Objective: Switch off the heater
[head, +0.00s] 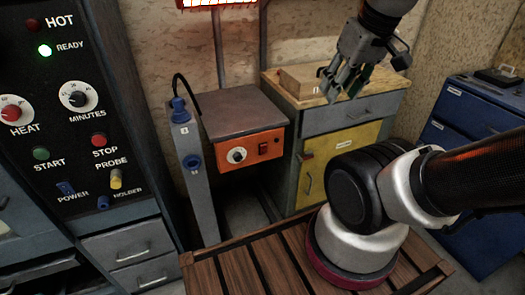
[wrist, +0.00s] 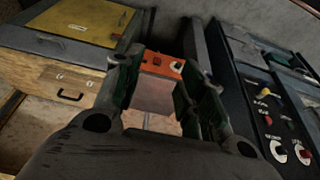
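An orange-fronted control box (head: 249,150) with a grey top stands between the grey post and the wooden-topped cabinet. A glowing orange-red heater element (head: 205,3) hangs above, cut off by the top edge. My gripper (head: 342,83) is open and empty, in the air over the wooden-topped cabinet, right of the box. In the wrist view, the orange front (wrist: 162,63) shows beyond and between the open fingers (wrist: 157,82), apart from them.
A dark panel (head: 70,130) at left has a lit green READY lamp, HEAT and MINUTES knobs, and buttons. A grey post (head: 194,190) with blue plugs and a black cable stands left of the box. Blue drawers (head: 475,150) stand right.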

